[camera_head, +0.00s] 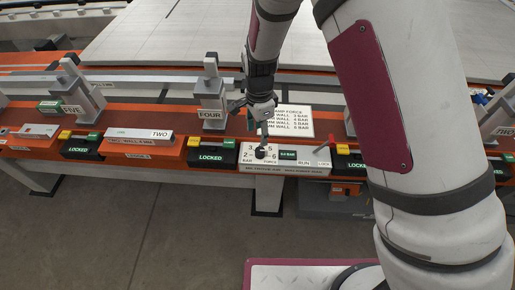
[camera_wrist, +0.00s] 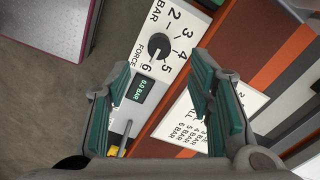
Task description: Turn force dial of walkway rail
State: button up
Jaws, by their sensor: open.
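The force dial (camera_wrist: 159,46) is a round black knob on a pale control panel, ringed by the numbers 2 to 6, with BAR and FORCE printed beside it. It also shows in the head view (camera_head: 262,152). My gripper (camera_head: 264,128) is just above the dial and panel. In the wrist view my gripper (camera_wrist: 165,90) has its two green-padded fingers spread apart with nothing between them, and the dial lies beyond the fingertips.
A RUN/LOCK lever (camera_head: 325,145) stands at the panel's right. A printed clamp force chart (camera_head: 293,121) lies behind. Clamp posts, one marked FOUR (camera_head: 211,95), rise from the orange rail. Grey floor (camera_head: 150,230) in front is open.

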aim_at(260, 150)
notch_tip(260, 150, down, 9)
jog(key=shift+d+f, duration=0.1)
jog(key=shift+f, duration=0.1)
dwell(0.3)
grip_shut()
